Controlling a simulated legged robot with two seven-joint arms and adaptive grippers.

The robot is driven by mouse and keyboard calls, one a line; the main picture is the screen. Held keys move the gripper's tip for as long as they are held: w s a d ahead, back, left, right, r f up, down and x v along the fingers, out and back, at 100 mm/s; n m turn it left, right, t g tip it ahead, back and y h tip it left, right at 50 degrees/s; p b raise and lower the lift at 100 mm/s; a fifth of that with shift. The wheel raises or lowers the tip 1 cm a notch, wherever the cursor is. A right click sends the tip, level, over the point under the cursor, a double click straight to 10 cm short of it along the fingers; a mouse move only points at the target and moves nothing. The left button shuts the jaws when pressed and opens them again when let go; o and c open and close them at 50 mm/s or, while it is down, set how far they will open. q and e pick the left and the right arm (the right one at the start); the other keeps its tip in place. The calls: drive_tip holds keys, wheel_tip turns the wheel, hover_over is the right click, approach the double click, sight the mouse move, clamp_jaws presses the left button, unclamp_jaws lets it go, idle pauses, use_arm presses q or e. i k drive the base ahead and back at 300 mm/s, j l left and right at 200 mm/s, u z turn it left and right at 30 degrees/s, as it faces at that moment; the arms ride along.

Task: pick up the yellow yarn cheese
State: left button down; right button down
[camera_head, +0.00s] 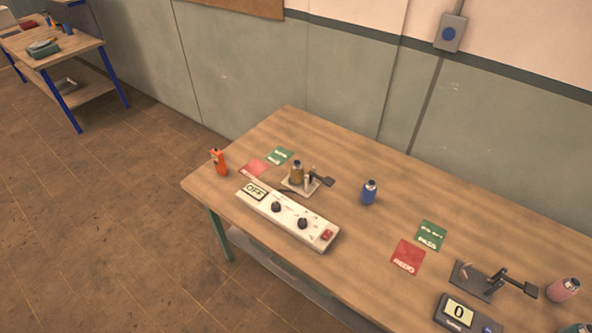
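A white box marked OFF (287,217) lies in front of the stand. A blue yarn cheese (369,192) stands to the right, an orange object (218,162) to the left. Red and green cards lie around. A black device (487,281) and pink cheese (563,290) are right.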

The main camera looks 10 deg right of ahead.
sight(297, 169)
drive_tip(key=i+j+z, duration=0.25)
drive_tip(key=i+j, duration=0.2)
drive_tip(key=i+j+z, duration=0.3)
drive_tip(key=j, duration=0.25)
drive_tip(key=i, duration=0.05)
